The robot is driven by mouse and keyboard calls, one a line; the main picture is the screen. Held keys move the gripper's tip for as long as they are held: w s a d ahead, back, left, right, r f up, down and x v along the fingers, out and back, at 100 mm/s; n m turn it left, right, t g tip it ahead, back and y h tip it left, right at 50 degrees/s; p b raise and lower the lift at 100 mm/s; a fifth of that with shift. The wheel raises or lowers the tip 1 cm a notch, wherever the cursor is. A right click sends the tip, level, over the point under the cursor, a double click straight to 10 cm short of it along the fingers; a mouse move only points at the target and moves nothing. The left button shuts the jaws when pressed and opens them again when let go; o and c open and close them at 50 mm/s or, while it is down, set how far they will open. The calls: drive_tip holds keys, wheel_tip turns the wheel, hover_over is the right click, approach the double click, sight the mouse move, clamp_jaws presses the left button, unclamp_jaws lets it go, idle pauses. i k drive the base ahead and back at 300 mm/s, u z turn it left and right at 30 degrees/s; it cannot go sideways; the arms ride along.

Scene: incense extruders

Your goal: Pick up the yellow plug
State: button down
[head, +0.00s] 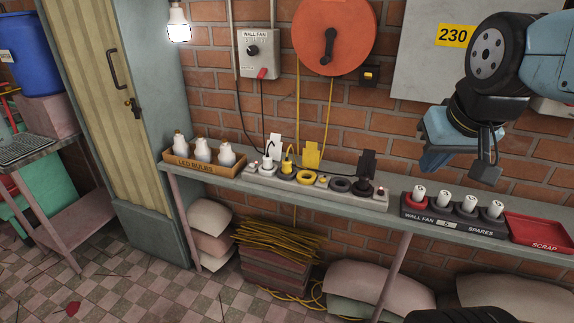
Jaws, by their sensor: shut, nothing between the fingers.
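The yellow plug (287,164) sits on the long pale power strip (257,177) on the shelf, right of a white plug (268,165). A yellow upright plate (311,154) and a yellow ring (305,178) are just to its right. My gripper (487,170) hangs at the upper right, above the wall fan spares and well apart from the yellow plug. It is shut and empty, its fingers pointing down.
A box of LED bulbs (197,166) stands left of the strip. A black spares holder (450,220) and a red scrap tray (540,232) stand to the right. A dark ring (340,185) and dark plug (364,187) share the strip. Cords hang from the wall.

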sight(286, 169)
drive_tip(key=u, duration=0.4)
drive_tip(key=k, duration=0.4)
drive_tip(key=u, duration=0.8)
drive_tip(key=k, duration=0.75)
drive_tip(key=u, duration=0.8)
drive_tip(key=i, duration=1.2)
drive_tip(key=z, duration=0.85)
drive_tip(key=i, duration=0.8)
drive_tip(key=z, duration=0.9)
drive_tip(key=i, duration=0.4)
drive_tip(key=z, duration=0.2)
drive_tip(key=k, duration=0.4)
drive_tip(key=z, duration=0.05)
